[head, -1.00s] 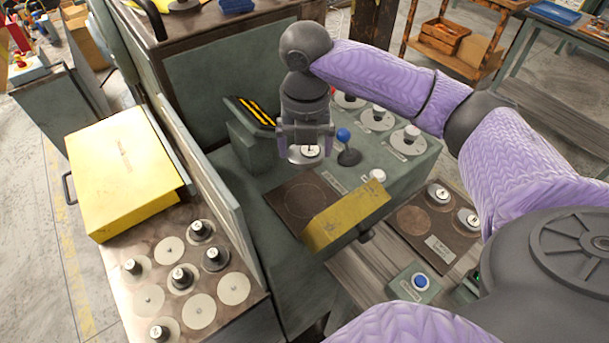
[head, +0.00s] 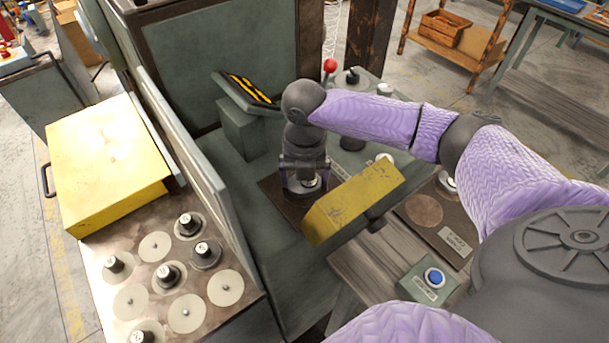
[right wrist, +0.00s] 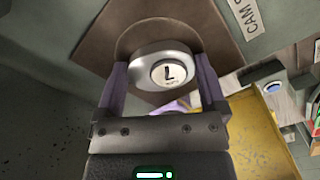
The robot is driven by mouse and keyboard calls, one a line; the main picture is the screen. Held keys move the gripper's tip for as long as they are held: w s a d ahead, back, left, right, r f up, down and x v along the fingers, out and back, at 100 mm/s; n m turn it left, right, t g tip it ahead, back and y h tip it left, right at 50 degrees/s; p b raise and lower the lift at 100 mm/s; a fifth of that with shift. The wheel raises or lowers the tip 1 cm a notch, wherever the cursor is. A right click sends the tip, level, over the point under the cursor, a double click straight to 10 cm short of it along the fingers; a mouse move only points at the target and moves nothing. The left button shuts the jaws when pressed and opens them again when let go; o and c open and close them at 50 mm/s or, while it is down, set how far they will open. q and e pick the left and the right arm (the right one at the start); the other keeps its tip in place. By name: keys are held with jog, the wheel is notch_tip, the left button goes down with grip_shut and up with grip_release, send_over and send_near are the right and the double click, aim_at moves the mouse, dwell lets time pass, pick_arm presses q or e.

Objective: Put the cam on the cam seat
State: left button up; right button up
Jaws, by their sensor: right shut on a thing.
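My right gripper (head: 304,187) is shut on the cam (right wrist: 163,68), a round silvery disc with a pale marked hub. The fingers hold it from both sides, and it looks level. The cam seat (head: 270,190) is a dark brown plate on the green machine. In the right wrist view, the plate (right wrist: 110,38) with its round outline lies under the cam, beside a label (right wrist: 246,15) starting "CAM". The cam is over the outlined circle; I cannot tell whether it touches the plate. My left gripper is out of view.
A yellow block-shaped guard (head: 352,204) stands close to the right of the gripper. Behind are a red-topped lever (head: 330,66) and knobs. At right is a brown plate (head: 410,222) with an empty circle. A blue button (head: 434,277) is in front; a tooling table (head: 100,245) is left.

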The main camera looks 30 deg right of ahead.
jog(key=shift+f, duration=0.1)
jog(key=o, duration=1.3)
jog(key=shift+c, duration=0.2)
jog(key=shift+r, duration=0.3)
notch_tip(320, 180, up, 12)
jog(key=p, duration=0.2)
jog(key=shift+f, duration=0.15)
